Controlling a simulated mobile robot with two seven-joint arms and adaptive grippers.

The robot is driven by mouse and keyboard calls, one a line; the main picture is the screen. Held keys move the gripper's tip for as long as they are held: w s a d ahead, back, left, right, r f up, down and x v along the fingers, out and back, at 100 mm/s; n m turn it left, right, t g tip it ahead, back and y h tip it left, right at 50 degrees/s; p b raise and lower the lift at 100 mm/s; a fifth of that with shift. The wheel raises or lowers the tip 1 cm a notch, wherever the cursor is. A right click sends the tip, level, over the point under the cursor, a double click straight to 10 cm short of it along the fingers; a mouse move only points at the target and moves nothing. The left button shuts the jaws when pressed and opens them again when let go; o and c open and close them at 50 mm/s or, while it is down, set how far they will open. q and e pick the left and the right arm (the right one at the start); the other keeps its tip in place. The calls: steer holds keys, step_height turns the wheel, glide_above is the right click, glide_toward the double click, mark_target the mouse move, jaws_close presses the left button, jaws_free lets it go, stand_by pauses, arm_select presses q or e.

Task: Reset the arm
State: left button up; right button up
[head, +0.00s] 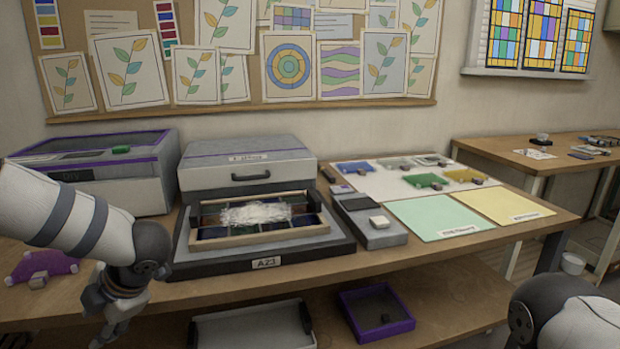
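My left arm (55,215) comes in from the left in the head view. My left gripper (106,330) hangs pointing down in front of the workbench's front edge, at the lower left. Nothing can be made out in it, and its fingers are too small and overlapped to tell open from shut. My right arm (560,310) shows only as a dark joint and white link at the lower right corner. Its gripper is out of view.
The workbench (420,255) holds a grey machine (260,262) with a wooden frame, a purple-trimmed box (110,170), and green (430,218) and yellow (500,204) sheets. A white tray (250,328) and purple tray (345,310) sit on the lower shelf. A purple piece (50,262) lies left.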

arm_select(q)
steer(key=s+d+f+m+t+h, duration=0.2)
steer(key=s+d+f+m, duration=0.2)
steer(key=s+f+m, duration=0.45)
steer(key=s+d+f+m+t+h, duration=0.1)
steer(key=s+d+f+m, duration=0.3)
steer(key=f+m, duration=0.65)
steer(key=s+d+f+m+g+h, duration=0.1)
steer(key=s+m+g, duration=0.1)
steer(key=s, duration=0.7)
steer(key=s+d+f+m+g+h, duration=0.1)
steer(key=s+m, duration=0.3)
steer(key=s, duration=0.5)
steer(key=s+d+f+m+g+h, duration=0.1)
steer(key=s+d+m+g+h, duration=0.1)
steer(key=s, duration=0.7)
steer(key=shift+s+d+f+m+g+h, duration=0.25)
steer(key=shift+d+m+g+h, duration=0.15)
steer(key=shift+d+m+g, duration=0.6)
arm_select(e)
steer(key=shift+s+r, duration=0.15)
steer(key=shift+s, duration=0.1)
arm_select(q)
steer(key=shift+w+a, duration=0.1)
steer(key=shift+a, duration=0.15)
arm_select(e)
steer(key=shift+c, duration=0.2)
